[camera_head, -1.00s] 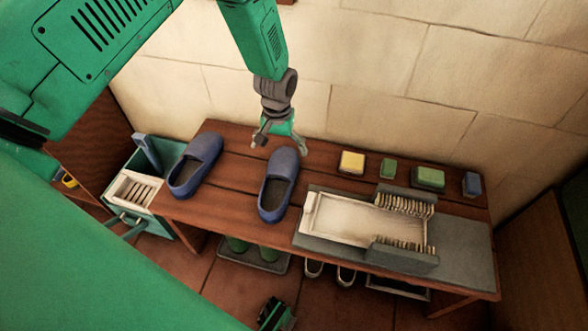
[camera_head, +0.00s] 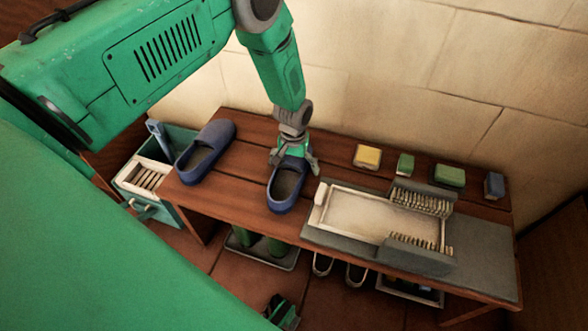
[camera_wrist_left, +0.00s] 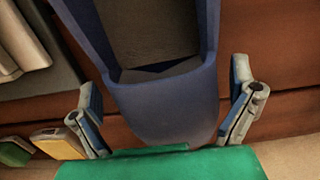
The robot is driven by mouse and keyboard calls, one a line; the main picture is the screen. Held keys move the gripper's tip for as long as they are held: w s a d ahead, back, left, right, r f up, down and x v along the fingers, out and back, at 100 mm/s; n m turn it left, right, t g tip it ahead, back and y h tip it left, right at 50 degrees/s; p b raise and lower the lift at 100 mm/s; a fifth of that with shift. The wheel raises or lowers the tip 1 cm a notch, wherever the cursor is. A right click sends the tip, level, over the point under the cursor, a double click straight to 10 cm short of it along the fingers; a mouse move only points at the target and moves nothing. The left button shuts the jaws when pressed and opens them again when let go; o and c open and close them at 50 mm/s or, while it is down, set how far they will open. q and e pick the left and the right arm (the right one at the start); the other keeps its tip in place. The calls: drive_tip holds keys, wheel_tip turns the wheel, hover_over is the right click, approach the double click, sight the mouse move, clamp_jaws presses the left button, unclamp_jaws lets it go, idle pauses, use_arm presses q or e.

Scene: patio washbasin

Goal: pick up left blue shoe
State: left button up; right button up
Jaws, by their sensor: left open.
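Two blue slip-on shoes stand on a brown wooden bench. The left blue shoe (camera_head: 207,152) lies at the bench's left end, apart from any gripper. The other blue shoe (camera_head: 287,190) is under my left gripper (camera_head: 294,170). In the left wrist view that shoe (camera_wrist_left: 165,105) fills the middle, its closed end between the two fingers of my open left gripper (camera_wrist_left: 170,112). The fingers stand on either side of it with gaps showing. In the head view the gripper hides part of the shoe's far end. My right gripper cannot be made out for certain.
A white tray with brush strips (camera_head: 372,215) lies right of the second shoe. A yellow block (camera_head: 367,157), green blocks (camera_head: 449,175) and a blue block (camera_head: 494,186) line the back. A teal crate (camera_head: 160,215) stands left of the bench. The wall is close behind.

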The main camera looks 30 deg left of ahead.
use_arm(q)
drive_tip(key=shift+a, duration=0.4)
drive_tip(key=c, duration=1.4)
drive_tip(key=shift+c, duration=0.2)
use_arm(e)
drive_tip(key=shift+a+r, duration=0.2)
drive_tip(key=shift+a, duration=0.1)
drive_tip(key=shift+d, duration=0.1)
